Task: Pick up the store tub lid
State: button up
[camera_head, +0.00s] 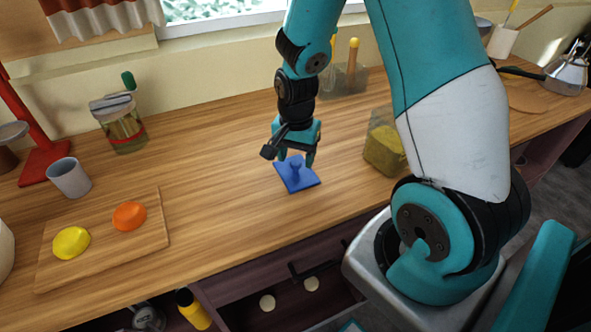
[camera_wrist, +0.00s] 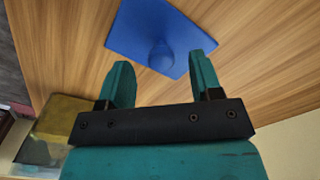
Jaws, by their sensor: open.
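The store tub lid (camera_head: 297,175) is a flat blue square with a raised knob in its middle. It lies on the wooden counter (camera_head: 225,160) in the head view, and it also shows in the wrist view (camera_wrist: 150,32). My gripper (camera_head: 296,160) is over the lid, pointing down. In the wrist view my gripper (camera_wrist: 160,75) is open, its two teal fingers apart with nothing between them. The knob shows just beyond the fingertips, roughly midway between them. Contact with the lid cannot be made out.
A tub with yellowish contents (camera_head: 384,147) stands right of the lid. A cutting board (camera_head: 105,240) with yellow and orange items, a grey cup (camera_head: 69,177) and a jar (camera_head: 122,128) are at left. An open drawer (camera_head: 290,295) is below. Counter left of the lid is clear.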

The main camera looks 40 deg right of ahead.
jog(key=shift+w+f, duration=0.1)
jog(key=shift+f, duration=1.3)
jog(key=c, duration=1)
jog(key=shift+r, duration=0.1)
